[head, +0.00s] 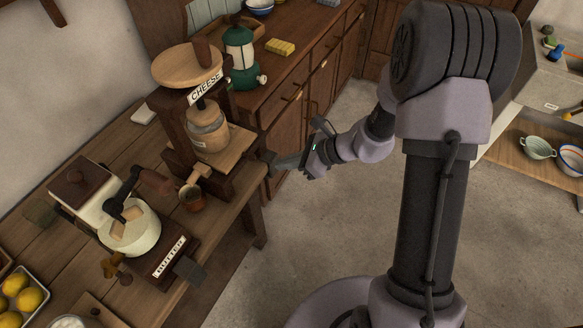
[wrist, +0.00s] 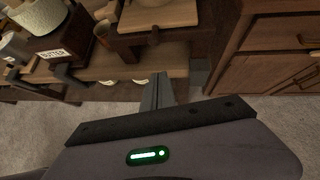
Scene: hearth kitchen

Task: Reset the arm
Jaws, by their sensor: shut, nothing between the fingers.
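My gripper (head: 284,163) is at the middle of the head view, held out from my arm just right of the wooden table's edge. Its fingers are shut and empty, pointing left towards the cheese press (head: 208,132). In the wrist view my gripper's closed fingers (wrist: 157,90) point up the picture, below the wooden base of the press (wrist: 158,12). Whether the fingertips touch the table or press cannot be told.
The wooden table (head: 225,215) holds a butter machine with a cream bowl (head: 135,240), a small brown cup (head: 191,197) and lemons (head: 22,293). Behind is a counter with a green lantern (head: 241,55) and drawers. Open floor (head: 340,215) lies right of the table. A shelf with bowls (head: 537,147) stands far right.

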